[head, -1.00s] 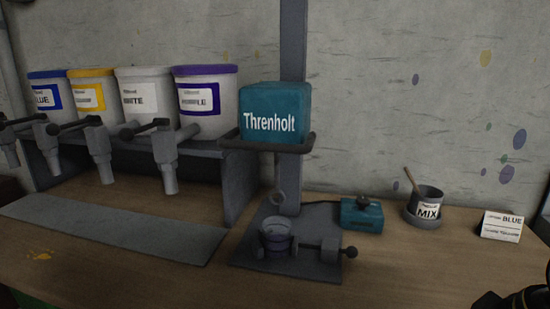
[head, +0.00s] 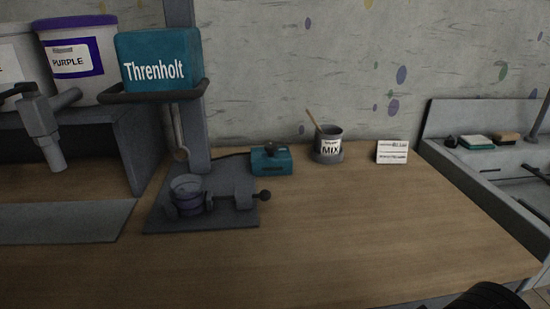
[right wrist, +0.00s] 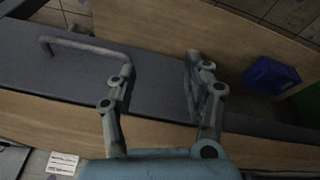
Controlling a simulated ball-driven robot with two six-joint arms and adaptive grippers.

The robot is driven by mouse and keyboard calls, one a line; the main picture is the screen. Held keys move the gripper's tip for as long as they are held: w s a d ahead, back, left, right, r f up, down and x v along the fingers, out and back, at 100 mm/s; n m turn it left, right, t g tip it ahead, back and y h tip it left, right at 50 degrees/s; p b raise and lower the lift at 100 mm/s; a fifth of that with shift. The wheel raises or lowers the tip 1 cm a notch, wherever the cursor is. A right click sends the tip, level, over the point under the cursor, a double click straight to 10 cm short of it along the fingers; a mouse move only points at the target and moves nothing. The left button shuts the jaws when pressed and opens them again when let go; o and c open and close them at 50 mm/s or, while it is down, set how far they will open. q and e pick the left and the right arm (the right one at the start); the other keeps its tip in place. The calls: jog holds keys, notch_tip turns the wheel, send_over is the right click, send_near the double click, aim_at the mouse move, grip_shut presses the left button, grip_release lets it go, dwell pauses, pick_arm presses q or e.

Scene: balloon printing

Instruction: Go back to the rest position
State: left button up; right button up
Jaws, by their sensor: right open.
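My right gripper (right wrist: 161,66) shows in the right wrist view with its two fingers spread apart and nothing between them. Below it is a long dark grey surface (right wrist: 150,92) with a bent grey bar (right wrist: 85,45) at its left. In the head view, only a dark piece of my right arm shows at the bottom right edge. My left gripper is not in view.
The wooden bench (head: 330,230) is clear in front. A MIX pot (head: 328,146), teal box (head: 271,160) and card (head: 392,152) stand behind. A grey sink unit (head: 470,165) is at right.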

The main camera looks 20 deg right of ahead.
jog(key=s+d+f+g+b, duration=0.1)
jog(key=s+f+b, duration=0.15)
jog(key=f, duration=0.85)
jog(key=s+d+f+b, duration=0.1)
jog(key=s+f, duration=0.2)
jog(key=f, duration=0.8)
jog(key=s+f+g+b, duration=0.1)
jog(key=s+f+b, duration=0.2)
jog(key=s+f, duration=1.2)
jog(key=shift+s+d+f, duration=0.15)
jog(key=shift+s+d, duration=0.05)
jog(key=shift+s, duration=0.55)
